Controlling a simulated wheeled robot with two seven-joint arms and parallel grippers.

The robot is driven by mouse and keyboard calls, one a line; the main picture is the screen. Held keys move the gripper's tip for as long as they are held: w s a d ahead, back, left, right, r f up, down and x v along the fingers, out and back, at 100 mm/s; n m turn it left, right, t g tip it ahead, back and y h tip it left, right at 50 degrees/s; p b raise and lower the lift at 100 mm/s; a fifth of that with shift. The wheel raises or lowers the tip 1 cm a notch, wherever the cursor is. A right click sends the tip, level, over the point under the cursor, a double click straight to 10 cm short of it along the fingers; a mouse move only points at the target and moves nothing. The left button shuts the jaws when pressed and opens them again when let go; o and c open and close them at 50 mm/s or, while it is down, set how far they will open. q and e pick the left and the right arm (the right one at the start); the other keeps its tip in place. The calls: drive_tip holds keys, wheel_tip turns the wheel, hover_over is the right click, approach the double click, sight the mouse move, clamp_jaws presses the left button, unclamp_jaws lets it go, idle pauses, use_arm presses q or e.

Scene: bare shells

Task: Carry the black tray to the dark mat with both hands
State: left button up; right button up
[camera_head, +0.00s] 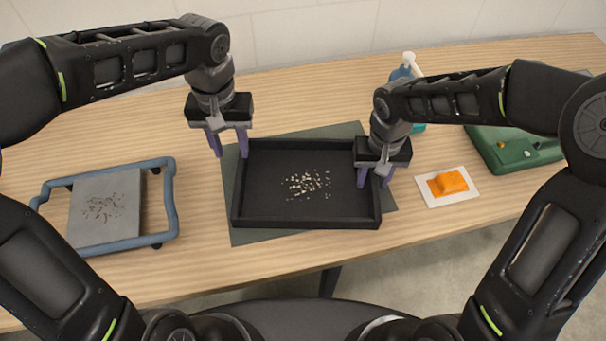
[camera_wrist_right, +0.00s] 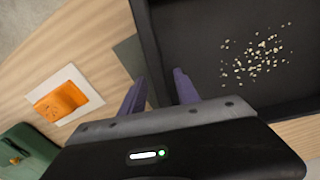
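The black tray (camera_head: 306,222) lies flat on the dark mat (camera_head: 345,131), whose edges show around it. Small pale bits (camera_head: 307,184) are scattered on the tray's floor and also show in the right wrist view (camera_wrist_right: 255,57). My left gripper (camera_head: 231,156) is open and empty at the tray's back left corner, its right finger overlapping the corner in the picture. My right gripper (camera_head: 375,184) is open at the tray's right wall, with one finger on each side of it. The right wrist view shows the wall (camera_wrist_right: 153,50) between the fingers (camera_wrist_right: 158,90); contact is not visible.
A blue-framed stand with a grey plate (camera_head: 105,208) is on the left. An orange block (camera_head: 448,183) on a white card (camera_head: 430,201) lies right of the mat. A green case (camera_head: 515,150) and a partly hidden bottle (camera_head: 408,65) stand farther right and back.

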drive_tip(key=shift+r, duration=0.1)
idle(0.4)
wheel_tip(320, 180, up, 12)
idle(0.5)
idle(0.5)
